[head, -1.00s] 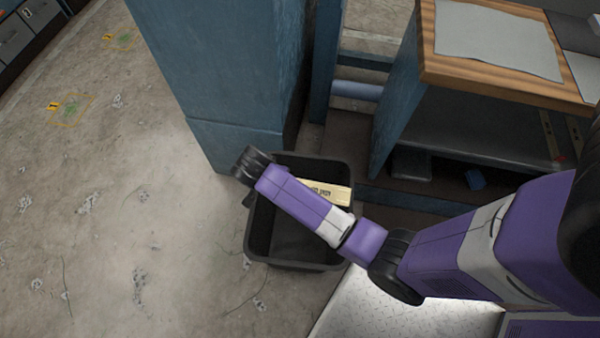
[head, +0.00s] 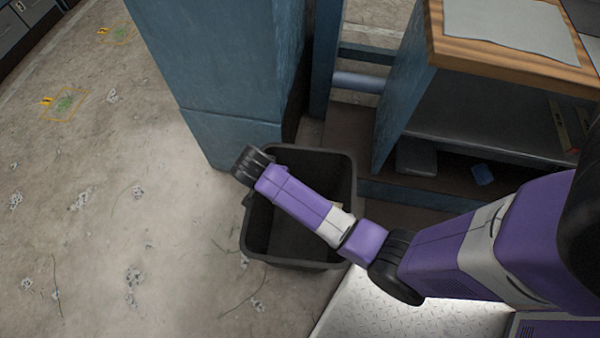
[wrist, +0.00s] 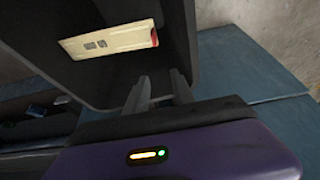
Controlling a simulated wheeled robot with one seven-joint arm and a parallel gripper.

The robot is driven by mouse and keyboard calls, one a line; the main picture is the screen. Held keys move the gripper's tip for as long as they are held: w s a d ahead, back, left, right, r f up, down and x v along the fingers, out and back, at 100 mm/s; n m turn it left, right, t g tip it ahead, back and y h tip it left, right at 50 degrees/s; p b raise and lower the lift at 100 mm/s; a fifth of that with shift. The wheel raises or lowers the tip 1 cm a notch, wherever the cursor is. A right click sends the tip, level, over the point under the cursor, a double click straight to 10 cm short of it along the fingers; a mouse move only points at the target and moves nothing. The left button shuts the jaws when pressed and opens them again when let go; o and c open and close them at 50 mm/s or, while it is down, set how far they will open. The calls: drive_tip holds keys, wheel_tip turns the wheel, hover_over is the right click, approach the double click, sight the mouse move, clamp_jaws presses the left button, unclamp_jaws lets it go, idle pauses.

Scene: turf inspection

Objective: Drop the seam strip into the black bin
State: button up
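The seam strip (wrist: 108,42) is a pale cream bar with dark print and a red end. In the wrist view it is inside the black bin (wrist: 178,35), beyond my fingertips and apart from them. I cannot tell whether it is falling or resting on the bin floor. My gripper (wrist: 160,78) is open over the bin, with an empty gap between its two fingers. In the head view the bin (head: 293,263) stands upright on the floor under my arm. Only a small pale bit of the strip (head: 339,206) shows there; my arm hides the rest and my gripper.
A blue cabinet or pillar (head: 225,75) stands right behind the bin. A workbench (head: 500,52) with a wooden top and a lower shelf stands to the right. The concrete floor (head: 120,190) on the left is open, with scattered debris and marked patches.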

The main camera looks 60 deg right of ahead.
drive_tip(key=p+v, duration=0.1)
drive_tip(key=v, duration=0.7)
drive_tip(key=shift+p, duration=0.4)
idle(0.3)
